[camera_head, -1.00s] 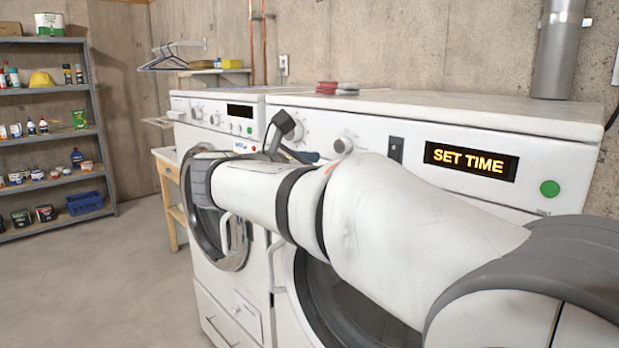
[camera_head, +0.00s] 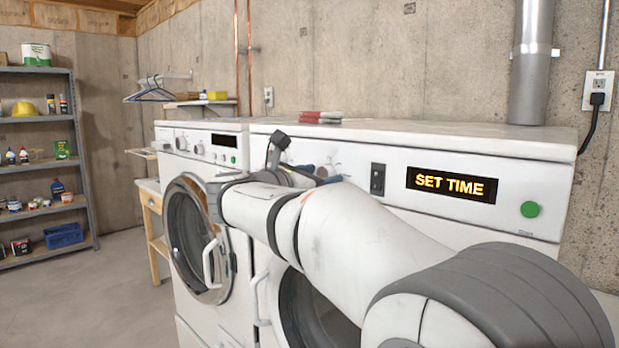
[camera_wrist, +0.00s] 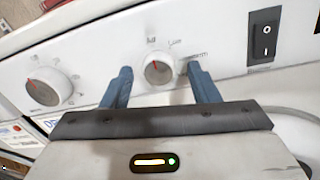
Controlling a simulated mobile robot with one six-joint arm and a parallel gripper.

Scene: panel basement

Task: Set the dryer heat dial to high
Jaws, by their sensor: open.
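The dryer (camera_head: 400,150) is the right-hand white machine, its display reading "SET TIME". In the head view, my arm hides part of the panel, and the blue fingers (camera_head: 328,178) show just past the wrist.
A larger dial (camera_wrist: 48,88) is left of the gripper, and a black rocker switch (camera_wrist: 264,37) is on the right. The dryer has a green button (camera_head: 531,209). The left machine (camera_head: 190,142) has its round door ajar. Red items (camera_head: 320,116) lie on top.

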